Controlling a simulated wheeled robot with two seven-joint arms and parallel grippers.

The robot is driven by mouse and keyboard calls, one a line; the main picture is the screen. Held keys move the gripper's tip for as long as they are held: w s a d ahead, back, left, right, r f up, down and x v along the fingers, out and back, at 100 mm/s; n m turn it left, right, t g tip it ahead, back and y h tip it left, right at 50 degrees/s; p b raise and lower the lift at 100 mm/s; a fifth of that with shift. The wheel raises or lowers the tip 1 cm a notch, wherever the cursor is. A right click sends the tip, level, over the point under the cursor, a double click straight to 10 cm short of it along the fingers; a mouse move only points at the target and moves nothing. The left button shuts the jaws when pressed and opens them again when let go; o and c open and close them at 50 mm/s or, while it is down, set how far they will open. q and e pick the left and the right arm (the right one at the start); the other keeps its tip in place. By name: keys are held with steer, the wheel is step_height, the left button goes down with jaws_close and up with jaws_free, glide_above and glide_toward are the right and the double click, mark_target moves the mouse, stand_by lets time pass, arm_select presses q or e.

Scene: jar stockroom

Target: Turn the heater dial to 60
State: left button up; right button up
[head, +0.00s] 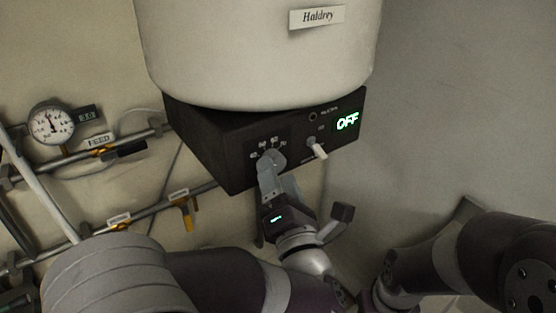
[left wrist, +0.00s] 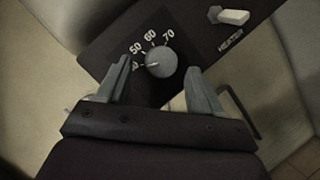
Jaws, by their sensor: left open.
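The heater dial (head: 277,156) is a round grey knob on the front of a black control box (head: 205,142). In the left wrist view the dial (left wrist: 161,62) has numbers 50, 60 and 70 around it, and a partly hidden number ending in 0 at lower left. Its pale pointer mark aims left, toward that partly hidden number, below 50. My left gripper (head: 276,176) is open in front of the dial. In the left wrist view its fingers (left wrist: 158,68) stand on either side of the dial, with gaps showing. My right gripper is out of view.
A pale switch lever (head: 318,150) sits right of the dial, also in the left wrist view (left wrist: 233,17). A green display (head: 347,122) reads OFF. A large white tank (head: 260,55) labelled Haldrey stands above. Pipes and a round gauge (head: 51,123) are at left.

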arm_select(q)
steer(key=shift+x, duration=0.9)
steer(key=c, duration=1.1)
steer(key=shift+o, duration=0.2)
